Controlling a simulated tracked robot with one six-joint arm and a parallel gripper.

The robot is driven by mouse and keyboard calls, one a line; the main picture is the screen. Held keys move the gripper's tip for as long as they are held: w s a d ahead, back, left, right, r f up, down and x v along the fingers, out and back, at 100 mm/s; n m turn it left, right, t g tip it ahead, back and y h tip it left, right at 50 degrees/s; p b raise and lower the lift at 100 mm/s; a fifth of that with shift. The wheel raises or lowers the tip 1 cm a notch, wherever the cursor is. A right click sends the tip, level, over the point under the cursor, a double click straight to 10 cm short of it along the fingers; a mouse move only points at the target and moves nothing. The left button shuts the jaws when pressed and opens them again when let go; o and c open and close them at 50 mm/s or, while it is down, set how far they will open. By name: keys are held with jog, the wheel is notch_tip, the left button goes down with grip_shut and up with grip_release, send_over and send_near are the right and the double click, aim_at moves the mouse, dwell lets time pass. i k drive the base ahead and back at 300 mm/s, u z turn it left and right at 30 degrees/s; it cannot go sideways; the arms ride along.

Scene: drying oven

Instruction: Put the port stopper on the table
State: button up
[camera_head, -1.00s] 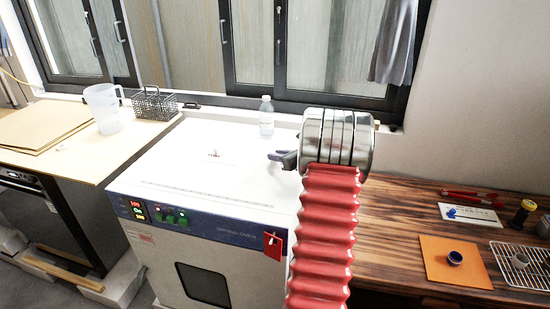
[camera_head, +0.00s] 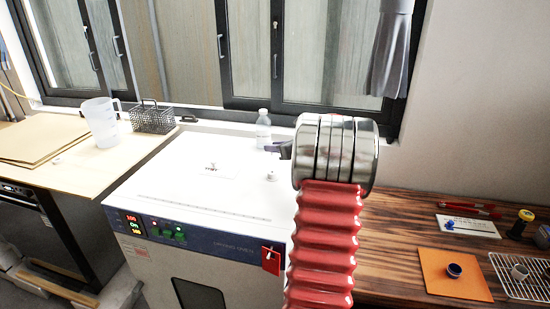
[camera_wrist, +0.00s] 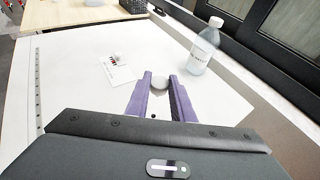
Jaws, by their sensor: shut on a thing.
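My gripper (camera_wrist: 160,84), with purple fingers, is shut on a small pale round piece that looks like the port stopper (camera_wrist: 159,82). It holds it over the white top of the drying oven (camera_head: 190,200). In the head view the gripper's purple fingers (camera_head: 272,148) show only partly, left of my metal wrist, and the stopper cannot be made out between them. A small pale round fitting (camera_head: 265,185) sits on the oven top, below the fingers in the picture. The table is not certain: a pale wooden table (camera_head: 80,180) stands left, a dark striped wooden one (camera_head: 400,235) right.
A clear bottle (camera_head: 263,130) stands behind the gripper. A white card (camera_head: 212,170) lies on the oven. A jug (camera_head: 101,122), wire basket (camera_head: 152,118) and boards (camera_head: 35,140) occupy the left table. An orange mat (camera_head: 440,285) and wire rack (camera_head: 520,275) lie on the right one.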

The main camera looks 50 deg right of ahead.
aim_at(370, 251)
jog(key=k, duration=1)
